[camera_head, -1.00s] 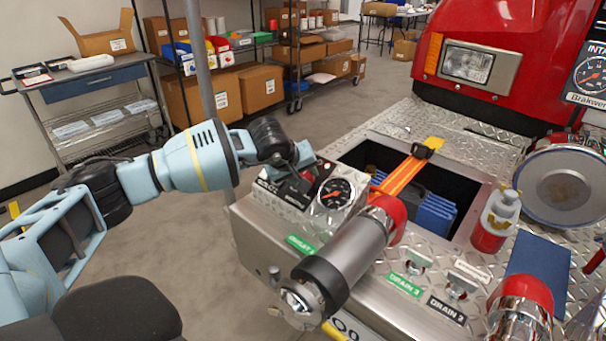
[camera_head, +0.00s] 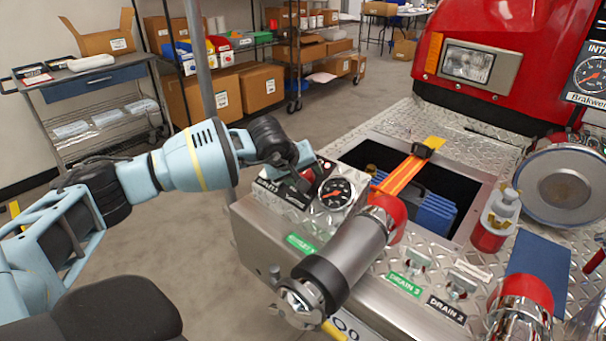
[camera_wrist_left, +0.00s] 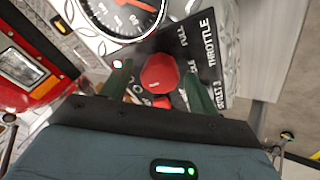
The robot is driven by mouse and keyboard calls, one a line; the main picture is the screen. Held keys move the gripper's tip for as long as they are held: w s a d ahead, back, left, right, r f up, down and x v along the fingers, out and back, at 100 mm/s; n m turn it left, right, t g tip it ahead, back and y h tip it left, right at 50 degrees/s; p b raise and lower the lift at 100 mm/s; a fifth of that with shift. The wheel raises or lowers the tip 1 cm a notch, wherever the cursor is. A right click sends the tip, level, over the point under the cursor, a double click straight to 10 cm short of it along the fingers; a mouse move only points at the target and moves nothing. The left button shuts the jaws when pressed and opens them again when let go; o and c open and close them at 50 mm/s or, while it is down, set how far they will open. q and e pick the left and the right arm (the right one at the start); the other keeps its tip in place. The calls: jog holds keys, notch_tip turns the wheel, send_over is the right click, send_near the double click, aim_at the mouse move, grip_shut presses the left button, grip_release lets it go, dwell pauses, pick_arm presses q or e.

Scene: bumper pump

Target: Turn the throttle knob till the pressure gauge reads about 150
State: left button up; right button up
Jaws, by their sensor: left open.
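The throttle knob (camera_wrist_left: 158,73) is red and sits on a black plate lettered THROTTLE and FULL in the left wrist view. My left gripper (camera_wrist_left: 158,90) is open, with one finger on each side of the knob; I cannot tell whether they touch it.
A red and silver bottle (camera_head: 497,220) stands farther right. Open floor lies left of the bumper.

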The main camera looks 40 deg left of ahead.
pick_arm(q)
jog(key=v, duration=0.7)
jog(key=shift+s+r, duration=0.25)
jog(key=shift+f, duration=0.1)
